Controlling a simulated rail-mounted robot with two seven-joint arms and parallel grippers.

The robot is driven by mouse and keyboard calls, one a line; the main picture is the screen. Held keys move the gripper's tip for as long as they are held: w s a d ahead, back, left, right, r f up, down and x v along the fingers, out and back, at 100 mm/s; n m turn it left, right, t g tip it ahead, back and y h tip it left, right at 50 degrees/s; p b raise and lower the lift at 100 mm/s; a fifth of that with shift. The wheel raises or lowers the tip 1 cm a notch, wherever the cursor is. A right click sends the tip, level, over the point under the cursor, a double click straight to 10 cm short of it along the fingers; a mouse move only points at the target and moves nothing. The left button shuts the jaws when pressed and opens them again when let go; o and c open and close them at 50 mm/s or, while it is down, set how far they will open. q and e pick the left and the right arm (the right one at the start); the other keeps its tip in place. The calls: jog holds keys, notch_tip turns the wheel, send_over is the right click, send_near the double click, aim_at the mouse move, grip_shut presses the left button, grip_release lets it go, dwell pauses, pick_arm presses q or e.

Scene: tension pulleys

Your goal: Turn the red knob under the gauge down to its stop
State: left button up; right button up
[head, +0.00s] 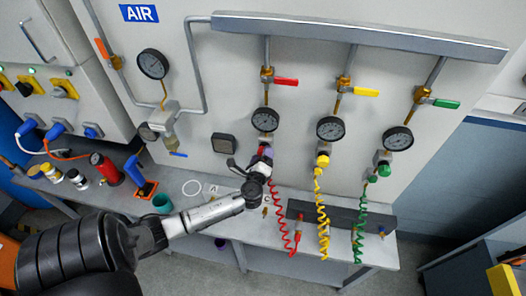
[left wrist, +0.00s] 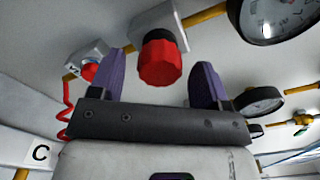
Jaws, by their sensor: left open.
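The red knob (left wrist: 160,64) is a faceted cap on a grey block, in the upper middle of the left wrist view. In the head view it is mostly hidden by my gripper, under the left gauge (head: 265,120) of the row of three. My left gripper (head: 263,156) is at that knob, in front of the panel. In the left wrist view, the purple fingers of my left gripper (left wrist: 161,78) are open, one on each side of the knob, with gaps showing on both sides. I cannot tell how far the fingers reach along it. My right gripper is not in view.
The yellow knob (head: 322,161) and green knob (head: 384,170) sit to the right under their own gauges. Coiled red (head: 281,222), yellow (head: 321,220) and green (head: 359,226) hoses hang below. A bench (head: 185,203) with tools runs along the panel's foot.

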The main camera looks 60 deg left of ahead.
pick_arm(q)
jog(key=shift+x, duration=0.9)
jog(key=c, duration=0.9)
